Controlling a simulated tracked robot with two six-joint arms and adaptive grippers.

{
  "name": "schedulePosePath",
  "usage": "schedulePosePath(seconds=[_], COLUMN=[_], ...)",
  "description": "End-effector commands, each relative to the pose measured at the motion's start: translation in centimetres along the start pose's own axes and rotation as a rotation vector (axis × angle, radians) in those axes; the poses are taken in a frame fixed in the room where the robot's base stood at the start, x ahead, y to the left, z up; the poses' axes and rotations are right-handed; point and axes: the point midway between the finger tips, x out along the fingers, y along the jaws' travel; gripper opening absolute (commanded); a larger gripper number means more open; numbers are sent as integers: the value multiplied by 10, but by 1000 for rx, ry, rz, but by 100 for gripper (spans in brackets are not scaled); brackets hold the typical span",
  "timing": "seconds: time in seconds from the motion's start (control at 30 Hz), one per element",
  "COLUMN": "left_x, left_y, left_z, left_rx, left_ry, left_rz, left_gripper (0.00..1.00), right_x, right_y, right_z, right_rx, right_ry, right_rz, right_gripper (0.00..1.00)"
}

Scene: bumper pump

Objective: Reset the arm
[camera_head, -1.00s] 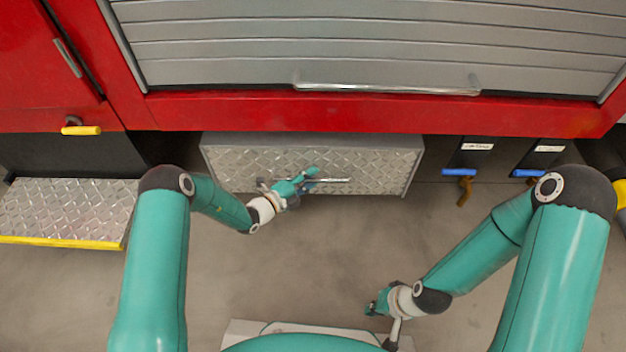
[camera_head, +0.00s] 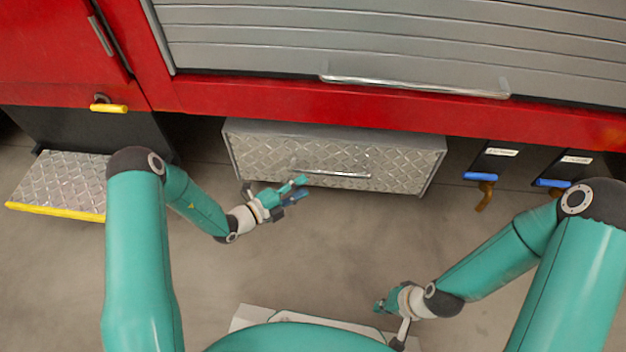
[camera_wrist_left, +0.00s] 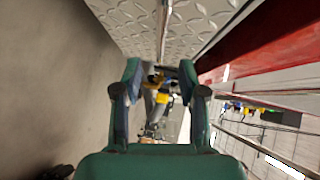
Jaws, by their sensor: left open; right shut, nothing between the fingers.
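My left gripper (camera_head: 297,189) is open and empty, to the lower left of the handle of a diamond-plate drawer box (camera_head: 258,152). Its two fingers (camera_wrist_left: 160,85) stand apart in the left wrist view, with the diamond plate (camera_wrist_left: 125,22) and the handle bar (camera_wrist_left: 163,40) beyond them. I cannot tell from the head view how far the fingertips are from the plate, but no handle lies between them. My right gripper (camera_head: 381,305) is shut and empty, low over the floor near my base.
A red truck body (camera_head: 300,102) with a grey roller shutter (camera_head: 400,45) spans the back. A yellow-edged step (camera_head: 60,185) is at left. Two blue-handled valves (camera_head: 480,177) (camera_head: 552,183) are at right. The concrete floor (camera_head: 330,240) between my arms is clear.

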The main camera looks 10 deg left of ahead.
Motion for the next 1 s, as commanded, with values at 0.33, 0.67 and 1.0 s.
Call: schedulePosePath(seconds=[0.33, 0.67, 1.0], left_x=[-13, -12, -1], left_y=[0, 0, -40], left_z=[0, -1, -97], left_rx=[-1, 0, 118], left_ry=[1, 2, 301], left_rz=[-1, -1, 27], left_gripper=[41, 41, 41], right_x=[0, 0, -10], right_y=[0, 0, -4], right_z=[0, 0, 0], right_rx=[0, 0, 0], right_ry=[0, 0, 0], right_rz=[0, 0, 0], right_gripper=[0, 0, 0])
